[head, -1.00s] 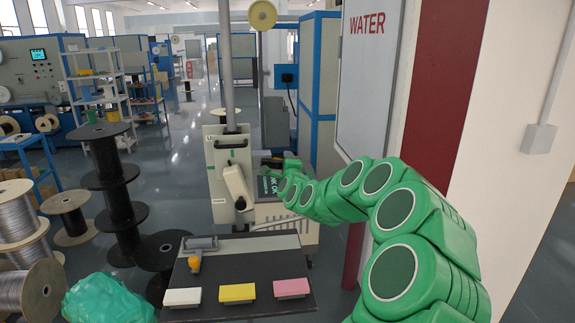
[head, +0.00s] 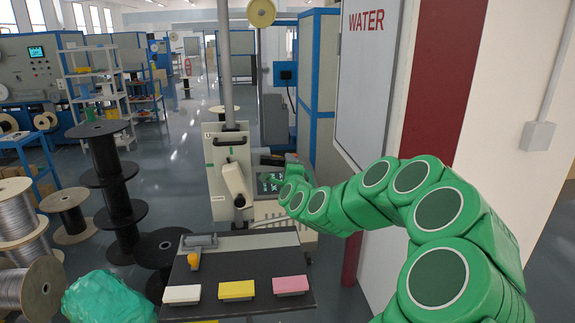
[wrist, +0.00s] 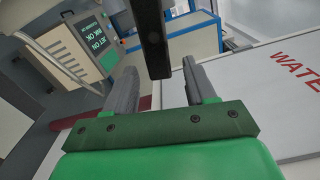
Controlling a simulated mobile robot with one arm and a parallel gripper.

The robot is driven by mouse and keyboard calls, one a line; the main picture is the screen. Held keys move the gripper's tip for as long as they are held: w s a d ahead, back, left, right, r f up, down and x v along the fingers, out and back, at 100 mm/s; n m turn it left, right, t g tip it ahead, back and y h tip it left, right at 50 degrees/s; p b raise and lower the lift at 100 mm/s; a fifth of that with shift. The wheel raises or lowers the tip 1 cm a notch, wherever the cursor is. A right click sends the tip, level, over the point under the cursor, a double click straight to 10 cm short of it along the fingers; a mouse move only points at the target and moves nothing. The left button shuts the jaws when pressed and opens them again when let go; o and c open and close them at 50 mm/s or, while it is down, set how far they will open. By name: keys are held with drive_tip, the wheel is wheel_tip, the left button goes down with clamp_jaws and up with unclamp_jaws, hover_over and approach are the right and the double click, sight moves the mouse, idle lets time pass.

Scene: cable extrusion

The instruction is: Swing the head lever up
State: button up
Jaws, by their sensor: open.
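The machine with the head lever stands in the middle of the head view. A pale cream arm (head: 235,183) with a dark knob at its lower end hangs on the cabinet's front, slanting down; it appears to be the head lever. My gripper is at the end of the green arm, right of this arm and near the lit control screen, small and hard to make out there. In the wrist view my gripper (wrist: 158,68) is open, with its two grey fingers apart. A dark upright bar (wrist: 153,35) shows between and beyond the fingers; I cannot tell what it belongs to or whether it touches.
A black table (head: 240,268) with white, yellow and pink blocks stands in front of the machine. A white WATER cabinet (head: 365,80) is close on the right. Black spools (head: 110,180) stand left. The lit screen (wrist: 88,32) shows in the wrist view.

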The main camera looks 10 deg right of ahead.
drive_tip(key=shift+s, duration=1.1)
drive_tip(key=s+a+n+g+y, duration=0.35)
drive_tip(key=s+a+n, duration=0.2)
drive_tip(key=s, duration=0.35)
drive_tip(key=s+a+n+g+y, duration=0.2)
drive_tip(key=s+a+n+g, duration=0.4)
drive_tip(key=s, duration=0.4)
drive_tip(key=s+d+f+n+g+h, duration=0.1)
drive_tip(key=s+d+f+n+g, duration=0.1)
drive_tip(key=s, duration=1.1)
drive_tip(key=s+d+f+n+g+h, duration=0.2)
drive_tip(key=s+d+g, duration=0.3)
drive_tip(key=s, duration=0.9)
drive_tip(key=s+d+f+n+g+h, duration=0.2)
drive_tip(key=s+d, duration=0.4)
drive_tip(key=s, duration=0.8)
drive_tip(key=shift+s+d+n+g, duration=0.35)
drive_tip(key=shift+n+g, duration=0.3)
drive_tip(key=shift+n, duration=0.5)
